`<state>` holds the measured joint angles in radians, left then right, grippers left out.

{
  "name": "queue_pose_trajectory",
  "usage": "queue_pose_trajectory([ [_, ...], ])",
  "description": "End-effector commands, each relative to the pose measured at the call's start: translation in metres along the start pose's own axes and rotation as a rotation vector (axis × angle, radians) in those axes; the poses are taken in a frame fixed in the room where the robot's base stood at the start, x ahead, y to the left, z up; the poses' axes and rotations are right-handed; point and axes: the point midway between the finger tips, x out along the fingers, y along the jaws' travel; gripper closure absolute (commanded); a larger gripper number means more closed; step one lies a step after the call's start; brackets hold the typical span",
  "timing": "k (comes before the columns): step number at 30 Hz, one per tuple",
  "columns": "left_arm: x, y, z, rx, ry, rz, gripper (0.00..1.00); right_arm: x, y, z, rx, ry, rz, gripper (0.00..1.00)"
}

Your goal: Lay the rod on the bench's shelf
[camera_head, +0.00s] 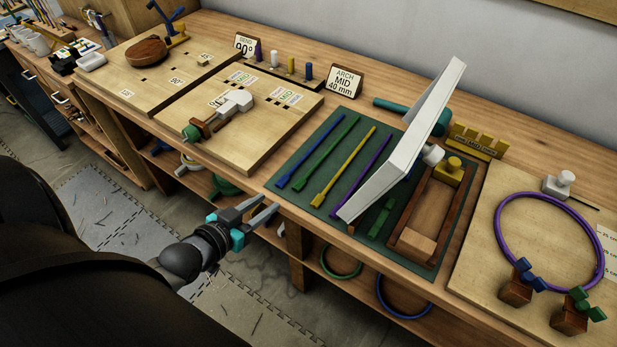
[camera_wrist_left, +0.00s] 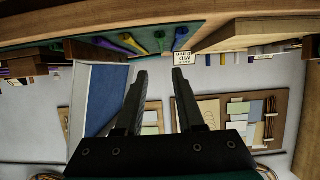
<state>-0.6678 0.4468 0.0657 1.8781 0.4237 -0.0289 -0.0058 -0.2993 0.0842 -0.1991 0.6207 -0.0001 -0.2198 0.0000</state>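Several thin rods lie side by side on a green mat (camera_head: 283,170): a blue rod (camera_head: 312,150), a green rod (camera_head: 328,155), a yellow rod (camera_head: 345,165) and a purple rod (camera_head: 363,172). I cannot tell which one is the task's rod. The bench (camera_head: 375,252) has a lower shelf (camera_head: 206,181) under its top, partly hidden. My left gripper (camera_head: 262,208) is open and empty, in front of the bench's front edge and apart from the rods. In the left wrist view its fingers (camera_wrist_left: 156,76) stand apart with nothing between. My right gripper is not in view.
A white panel (camera_head: 408,140) leans up over the mat's right part, beside a wooden tray (camera_head: 397,222). A purple ring (camera_head: 500,225) lies on the right board (camera_head: 478,275). Coils (camera_head: 340,262) show below the bench top.

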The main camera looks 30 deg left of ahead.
Motion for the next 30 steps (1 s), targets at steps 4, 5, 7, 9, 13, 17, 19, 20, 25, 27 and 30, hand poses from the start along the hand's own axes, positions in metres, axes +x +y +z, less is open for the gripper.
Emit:
queue_pose_trajectory([
  [4, 0.022, 0.0, 0.001, -0.001, 0.002, 0.0, 0.62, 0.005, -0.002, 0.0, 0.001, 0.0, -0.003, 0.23],
  [5, 0.026, 0.0, 0.001, -0.001, 0.002, -0.001, 0.62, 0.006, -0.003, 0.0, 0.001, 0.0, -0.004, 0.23],
  [7, 0.037, -0.001, 0.002, -0.001, 0.001, -0.001, 0.62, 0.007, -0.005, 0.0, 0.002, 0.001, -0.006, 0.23],
  [9, 0.047, 0.0, 0.002, -0.001, 0.001, 0.0, 0.62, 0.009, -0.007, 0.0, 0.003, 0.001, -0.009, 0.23],
  [13, 0.067, 0.0, 0.002, 0.0, 0.001, -0.001, 0.62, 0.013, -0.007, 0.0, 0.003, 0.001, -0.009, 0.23],
  [17, 0.083, 0.0, 0.003, 0.0, -0.001, -0.001, 0.62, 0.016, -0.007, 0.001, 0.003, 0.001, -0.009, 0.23],
  [19, 0.089, 0.0, 0.003, -0.001, -0.001, -0.001, 0.62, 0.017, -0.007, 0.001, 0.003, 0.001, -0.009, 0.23],
  [20, 0.09, 0.0, 0.003, -0.001, -0.002, -0.001, 0.62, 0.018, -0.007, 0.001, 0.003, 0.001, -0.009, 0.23],
  [25, 0.097, 0.0, 0.003, -0.001, -0.002, 0.0, 0.62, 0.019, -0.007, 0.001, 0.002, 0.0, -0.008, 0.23],
  [27, 0.102, 0.0, 0.005, -0.001, -0.002, 0.0, 0.62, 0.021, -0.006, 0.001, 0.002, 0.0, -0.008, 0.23],
  [30, 0.115, -0.001, 0.009, 0.0, -0.001, -0.001, 0.62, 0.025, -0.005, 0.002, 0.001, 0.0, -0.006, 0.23],
])
